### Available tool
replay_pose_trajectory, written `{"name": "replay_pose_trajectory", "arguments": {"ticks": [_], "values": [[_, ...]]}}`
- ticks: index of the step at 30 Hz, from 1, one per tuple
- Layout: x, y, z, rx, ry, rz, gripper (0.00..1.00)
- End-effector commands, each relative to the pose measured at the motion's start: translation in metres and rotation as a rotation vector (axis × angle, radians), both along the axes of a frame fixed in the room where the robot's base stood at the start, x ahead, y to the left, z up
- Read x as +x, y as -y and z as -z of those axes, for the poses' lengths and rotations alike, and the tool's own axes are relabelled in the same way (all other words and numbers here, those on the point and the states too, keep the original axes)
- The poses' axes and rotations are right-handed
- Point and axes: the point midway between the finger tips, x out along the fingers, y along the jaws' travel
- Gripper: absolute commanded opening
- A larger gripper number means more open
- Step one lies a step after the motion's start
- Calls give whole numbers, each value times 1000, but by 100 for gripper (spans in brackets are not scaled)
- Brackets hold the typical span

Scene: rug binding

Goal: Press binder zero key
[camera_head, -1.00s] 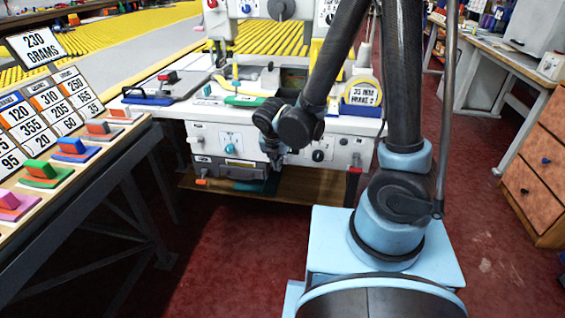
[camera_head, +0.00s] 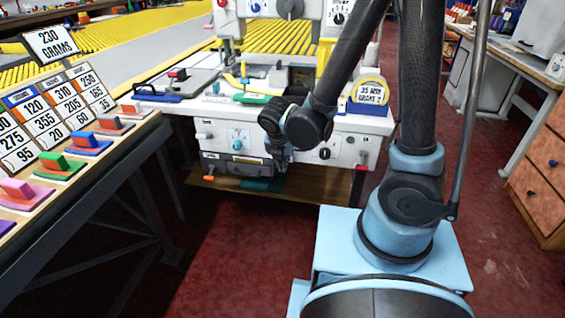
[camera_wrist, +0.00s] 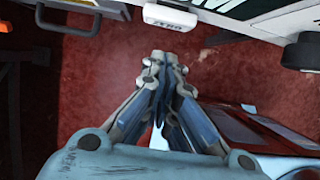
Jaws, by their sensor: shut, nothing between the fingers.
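The zero key is a white block marked ZERO (camera_wrist: 170,17) at the top of the wrist view. It sticks out from the edge of the white binder machine. My gripper (camera_wrist: 163,62) is shut and empty, with its fingertips a little below the key in the picture and a visible gap of red floor between. In the head view the binder machine (camera_head: 213,137) stands ahead, with my gripper (camera_head: 281,160) in front of its lower front panel. I cannot make out the zero key in the head view; my arm covers part of the panel.
A slanted bench at left carries coloured keys (camera_head: 88,142) and number cards (camera_head: 48,112). A low wooden shelf (camera_head: 315,186) lies under the machine. An orange drawer cabinet (camera_head: 540,180) stands at right. Red carpet (camera_head: 225,250) is clear in front.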

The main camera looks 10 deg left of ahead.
Motion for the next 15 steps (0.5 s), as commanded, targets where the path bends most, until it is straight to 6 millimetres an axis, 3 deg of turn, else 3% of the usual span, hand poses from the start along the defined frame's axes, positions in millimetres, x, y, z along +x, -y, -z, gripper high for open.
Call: {"name": "replay_pose_trajectory", "arguments": {"ticks": [15], "values": [[-23,-1,-46,-1,1,-8,0]]}}
